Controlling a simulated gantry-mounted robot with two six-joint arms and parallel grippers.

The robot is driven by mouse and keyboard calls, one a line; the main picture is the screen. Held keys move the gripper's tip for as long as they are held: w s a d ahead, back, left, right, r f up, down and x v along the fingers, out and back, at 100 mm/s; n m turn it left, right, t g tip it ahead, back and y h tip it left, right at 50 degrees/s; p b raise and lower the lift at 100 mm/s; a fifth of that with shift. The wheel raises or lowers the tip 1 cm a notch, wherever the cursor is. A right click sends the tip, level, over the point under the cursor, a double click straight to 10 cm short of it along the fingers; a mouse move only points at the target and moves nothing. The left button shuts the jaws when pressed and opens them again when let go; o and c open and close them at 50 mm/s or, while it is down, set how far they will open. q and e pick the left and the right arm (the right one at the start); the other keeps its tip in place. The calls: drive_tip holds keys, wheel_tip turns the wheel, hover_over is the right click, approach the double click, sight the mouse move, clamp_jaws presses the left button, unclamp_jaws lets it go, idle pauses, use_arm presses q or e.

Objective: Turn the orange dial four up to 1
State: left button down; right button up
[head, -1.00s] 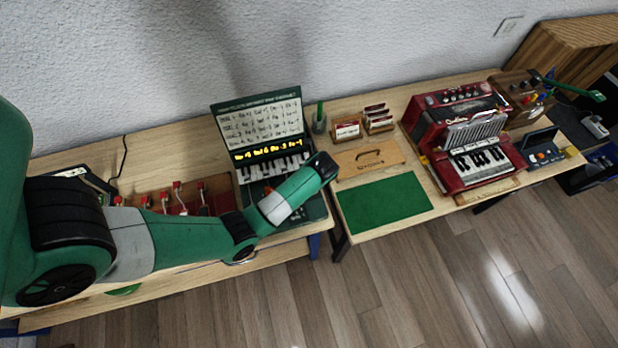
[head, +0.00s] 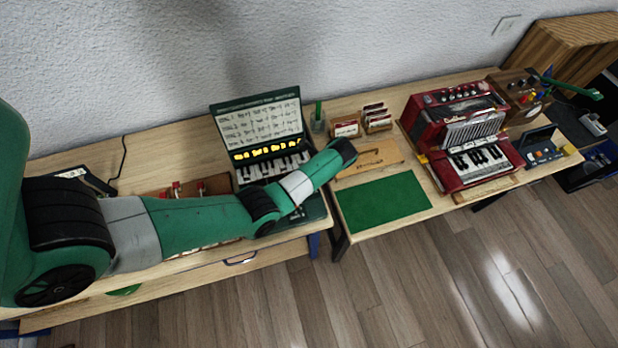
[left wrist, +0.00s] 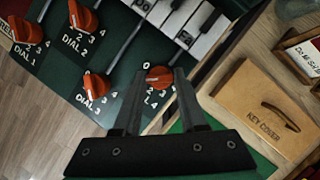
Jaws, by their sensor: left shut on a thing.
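The orange dial four (left wrist: 158,77) is on the dark green panel in the left wrist view, with a 0 printed at its upper left. My left gripper (left wrist: 160,74) is shut on this dial, one finger on each side. The fingers hide most of its scale and part of its label, so I cannot read its setting. Dial one (left wrist: 27,31), dial two (left wrist: 83,17) and dial three (left wrist: 95,86) are similar orange knobs, apart from the gripper. In the head view my left arm covers the dials. My right gripper is not in view.
The open green case (head: 258,120) has a written lid, a yellow-lit display and piano keys (left wrist: 195,25). A wooden key cover (left wrist: 262,105) lies right of the panel. A green mat (head: 385,208) and red accordion (head: 468,150) are farther right.

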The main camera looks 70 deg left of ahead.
use_arm(q)
drive_tip(key=shift+n, duration=0.4)
drive_tip(key=shift+c, duration=2.3)
unclamp_jaws()
drive_tip(key=p+v, duration=0.4)
drive_tip(key=v, duration=0.7)
drive_tip(key=shift+w+r, duration=0.25)
drive_tip(key=shift+r, duration=0.15)
